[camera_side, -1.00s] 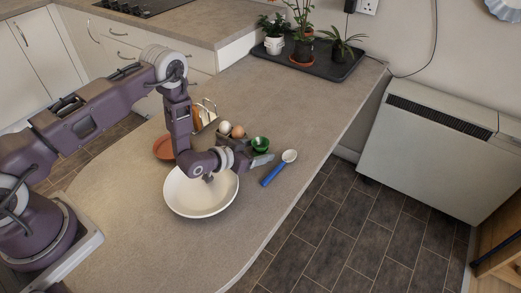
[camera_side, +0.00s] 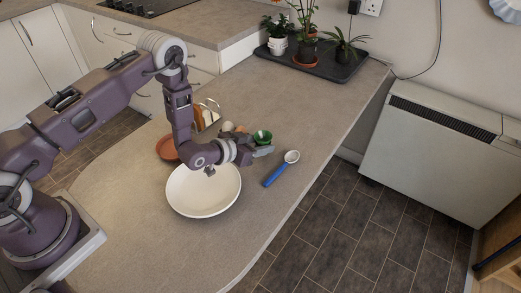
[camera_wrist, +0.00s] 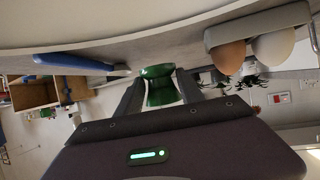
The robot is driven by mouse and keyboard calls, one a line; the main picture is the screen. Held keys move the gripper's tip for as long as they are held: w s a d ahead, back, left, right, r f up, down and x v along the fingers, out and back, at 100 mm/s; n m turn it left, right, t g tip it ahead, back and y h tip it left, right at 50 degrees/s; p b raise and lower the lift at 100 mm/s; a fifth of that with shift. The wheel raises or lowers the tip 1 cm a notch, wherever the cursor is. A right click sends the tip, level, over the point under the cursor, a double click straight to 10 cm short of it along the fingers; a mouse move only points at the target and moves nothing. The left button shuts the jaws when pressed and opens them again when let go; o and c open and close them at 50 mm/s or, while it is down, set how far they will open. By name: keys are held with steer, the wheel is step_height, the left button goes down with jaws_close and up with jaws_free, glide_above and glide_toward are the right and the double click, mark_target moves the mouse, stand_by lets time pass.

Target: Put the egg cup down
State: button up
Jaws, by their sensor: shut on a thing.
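The green egg cup (camera_side: 262,136) is between the fingers of my gripper (camera_side: 262,150), over the worktop to the right of the eggs. In the wrist view, which is upside down, the egg cup (camera_wrist: 159,86) is held between the two dark fingers (camera_wrist: 157,95), with the worktop (camera_wrist: 185,55) close to its foot. I cannot tell whether the foot touches the worktop.
A white bowl (camera_side: 204,190) stands in front of my wrist. A blue-handled spoon (camera_side: 279,171) lies to the right. Eggs in a grey holder (camera_wrist: 258,26) are close by, partly hidden in the side view. A plant tray (camera_side: 345,70) is at the back; the worktop before it is clear.

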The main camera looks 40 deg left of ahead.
mark_target(260, 144)
step_height(260, 144, up, 8)
step_height(260, 144, up, 5)
steer(key=a+n+g+y, duration=0.1)
steer(key=a+n+y, duration=0.7)
steer(key=a, duration=0.4)
steer(key=s+a+n+g+y, duration=0.7)
steer(key=s+a+n+g, duration=0.3)
steer(key=s, duration=0.3)
steer(key=shift+t, duration=0.3)
steer(key=f, duration=0.9)
steer(key=a+f, duration=0.1)
steer(key=f, duration=0.4)
steer(key=shift+s+f, duration=0.3)
steer(key=shift+s, duration=0.05)
steer(key=shift+f, duration=0.25)
steer(key=o, duration=1.4)
steer(key=shift+f, duration=0.1)
